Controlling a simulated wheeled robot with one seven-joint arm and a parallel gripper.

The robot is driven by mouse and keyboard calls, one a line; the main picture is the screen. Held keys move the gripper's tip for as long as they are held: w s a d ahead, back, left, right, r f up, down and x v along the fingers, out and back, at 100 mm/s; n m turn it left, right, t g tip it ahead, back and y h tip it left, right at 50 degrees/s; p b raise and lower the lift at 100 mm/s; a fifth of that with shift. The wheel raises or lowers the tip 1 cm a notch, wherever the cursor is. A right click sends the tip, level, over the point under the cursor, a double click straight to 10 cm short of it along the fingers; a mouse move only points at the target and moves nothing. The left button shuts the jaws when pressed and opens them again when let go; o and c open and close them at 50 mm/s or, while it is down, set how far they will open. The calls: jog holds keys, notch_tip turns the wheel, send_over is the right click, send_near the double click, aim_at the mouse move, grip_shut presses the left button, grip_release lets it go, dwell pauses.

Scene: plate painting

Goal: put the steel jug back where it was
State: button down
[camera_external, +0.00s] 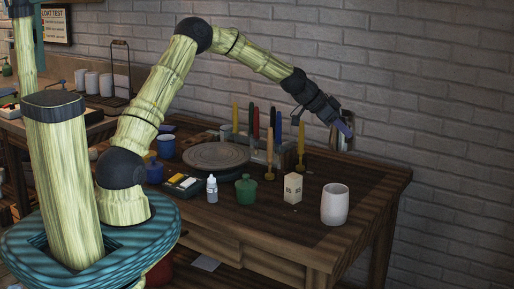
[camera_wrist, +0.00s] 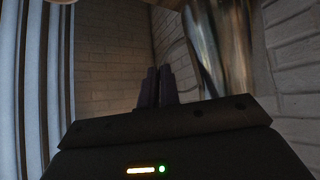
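The steel jug (camera_external: 341,143) shows only in part in the external view, at the back right of the table by the brick wall, behind my gripper's tip. In the wrist view, a tall shiny metal surface (camera_wrist: 218,45), apparently the jug, stands close by on the right, beside my fingers and not between them. My gripper (camera_external: 345,127) is high over the table's back right. Its two dark fingers (camera_wrist: 157,88) lie together in the wrist view, with no object visible between them. Whether a finger touches the jug cannot be told.
On the wooden table, a white cup (camera_external: 335,204), a small cream carton (camera_external: 293,188), a green pot (camera_external: 246,190) and a dropper bottle (camera_external: 212,190) stand in front. A grey turntable (camera_external: 216,156) and upright coloured sticks (camera_external: 254,122) are left of my gripper.

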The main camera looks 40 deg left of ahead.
aim_at(344, 142)
jog(key=f, duration=0.1)
jog(key=w+f, duration=0.1)
jog(key=f, duration=0.1)
jog(key=w+f, duration=0.1)
jog(key=shift+a+f, duration=0.2)
jog(key=shift+f, duration=0.1)
notch_tip(344, 142, down, 6)
jog(key=shift+p, duration=0.35)
dwell(0.3)
jog(key=shift+f, duration=0.2)
jog(key=shift+f, duration=1.8)
jog(key=shift+f, duration=0.2)
jog(key=c, duration=1.6)
grip_release()
